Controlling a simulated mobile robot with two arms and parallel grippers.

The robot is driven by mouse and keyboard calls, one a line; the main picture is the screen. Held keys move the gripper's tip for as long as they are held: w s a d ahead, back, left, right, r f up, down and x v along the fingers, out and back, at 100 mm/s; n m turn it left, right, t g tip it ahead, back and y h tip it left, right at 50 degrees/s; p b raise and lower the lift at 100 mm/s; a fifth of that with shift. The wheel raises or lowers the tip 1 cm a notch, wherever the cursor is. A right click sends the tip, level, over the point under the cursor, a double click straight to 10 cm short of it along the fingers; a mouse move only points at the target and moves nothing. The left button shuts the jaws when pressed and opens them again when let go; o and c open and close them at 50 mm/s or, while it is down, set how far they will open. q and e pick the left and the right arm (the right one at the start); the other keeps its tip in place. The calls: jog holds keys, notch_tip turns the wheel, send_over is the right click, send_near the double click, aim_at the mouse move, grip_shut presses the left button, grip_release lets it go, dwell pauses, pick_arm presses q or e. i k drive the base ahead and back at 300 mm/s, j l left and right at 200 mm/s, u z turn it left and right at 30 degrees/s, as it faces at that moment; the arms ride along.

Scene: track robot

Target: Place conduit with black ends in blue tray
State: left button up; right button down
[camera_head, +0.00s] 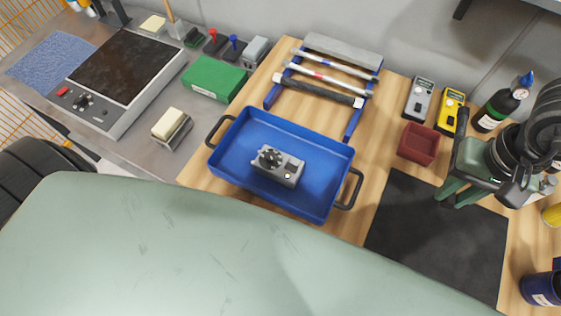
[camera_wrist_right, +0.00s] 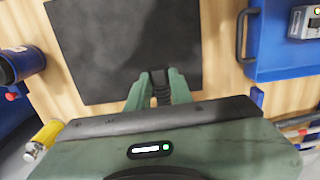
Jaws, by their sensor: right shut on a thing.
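The blue tray (camera_head: 233,184) with dark handles lies on the wooden bench in the middle of the head view. It holds a grey device with a black knob (camera_head: 284,168). Several conduits lie across a blue rack (camera_head: 352,124) behind the tray. One is pale (camera_head: 335,64), one has a red band (camera_head: 323,77), and the nearest has a dark middle (camera_head: 322,91). I cannot make out which has black ends. My right gripper (camera_head: 448,198) is over the black mat, right of the tray. In the wrist view its fingers (camera_wrist_right: 160,88) close on a dark ridged thing, mostly hidden. My left gripper is out of view.
The black mat (camera_head: 425,235) is bare apart from my gripper above it. A dark red bin (camera_head: 419,144), a grey meter (camera_head: 418,98), a yellow meter (camera_head: 449,111) and a dark bottle (camera_head: 497,108) stand behind. A hotplate (camera_head: 124,66) and green box (camera_head: 213,79) stand left.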

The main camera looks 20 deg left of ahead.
aim_at(292, 147)
jog(key=k+j+z, duration=0.2)
jog(key=k+j, duration=0.55)
jog(key=j+z, duration=0.1)
jog(key=j, duration=0.35)
jog(key=k+j+z, duration=0.1)
jog(key=j, duration=0.4)
jog(key=k+j+z, duration=0.1)
jog(key=j, duration=0.35)
jog(key=i+j, duration=0.2)
jog(key=i+j+z, duration=0.15)
jog(key=j, duration=0.3)
jog(key=i+j, duration=0.25)
jog(key=j+z, duration=0.05)
